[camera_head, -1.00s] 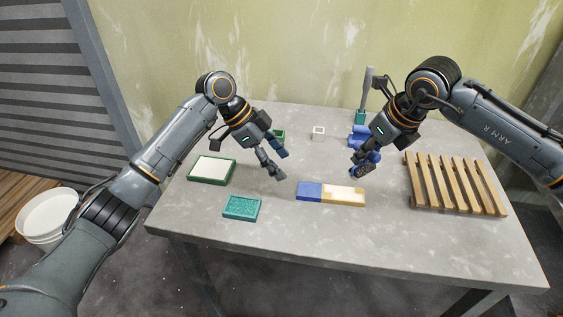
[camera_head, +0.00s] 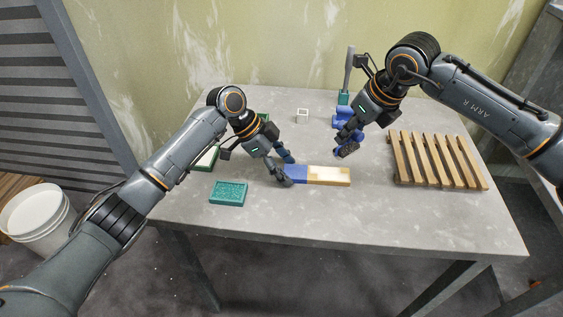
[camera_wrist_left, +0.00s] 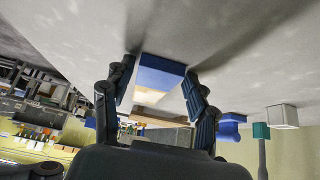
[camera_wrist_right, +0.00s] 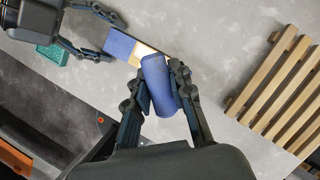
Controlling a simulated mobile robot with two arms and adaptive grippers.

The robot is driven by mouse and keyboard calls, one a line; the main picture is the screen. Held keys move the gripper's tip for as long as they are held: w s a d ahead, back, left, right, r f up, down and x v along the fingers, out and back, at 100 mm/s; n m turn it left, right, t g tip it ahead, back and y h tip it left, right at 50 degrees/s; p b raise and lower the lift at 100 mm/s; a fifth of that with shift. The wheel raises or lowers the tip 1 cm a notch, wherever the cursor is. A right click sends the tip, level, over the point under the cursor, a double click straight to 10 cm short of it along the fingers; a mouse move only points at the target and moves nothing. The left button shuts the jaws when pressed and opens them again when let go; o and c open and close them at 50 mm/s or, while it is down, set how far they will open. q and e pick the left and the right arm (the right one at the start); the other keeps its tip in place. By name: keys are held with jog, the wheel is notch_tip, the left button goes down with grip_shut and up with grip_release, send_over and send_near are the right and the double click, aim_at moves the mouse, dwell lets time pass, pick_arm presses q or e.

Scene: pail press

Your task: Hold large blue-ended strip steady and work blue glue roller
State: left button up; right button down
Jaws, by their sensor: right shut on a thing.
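The large strip (camera_head: 328,175) lies flat on the table, with a blue end on the left and a pale top on its wooden part. My left gripper (camera_head: 288,174) is low at the blue end. In the left wrist view its open fingers stand on either side of the blue end (camera_wrist_left: 160,73), with no clear grip. My right gripper (camera_wrist_right: 163,92) is shut on the blue glue roller (camera_wrist_right: 158,84), behind and right of the strip in the head view. The roller (camera_head: 342,116) is partly hidden there by the gripper.
A slatted wooden rack (camera_head: 437,160) stands at the right. A teal pad (camera_head: 229,193) lies front left, and a green-edged tray (camera_head: 207,158) is partly behind my left arm. A white cube (camera_head: 302,116) and a teal-based brush (camera_head: 348,75) stand at the back.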

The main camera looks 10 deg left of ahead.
pick_arm(q)
grip_shut()
jog(key=shift+f, duration=0.1)
dwell(1.1)
jog(key=shift+o, duration=2.2)
grip_release()
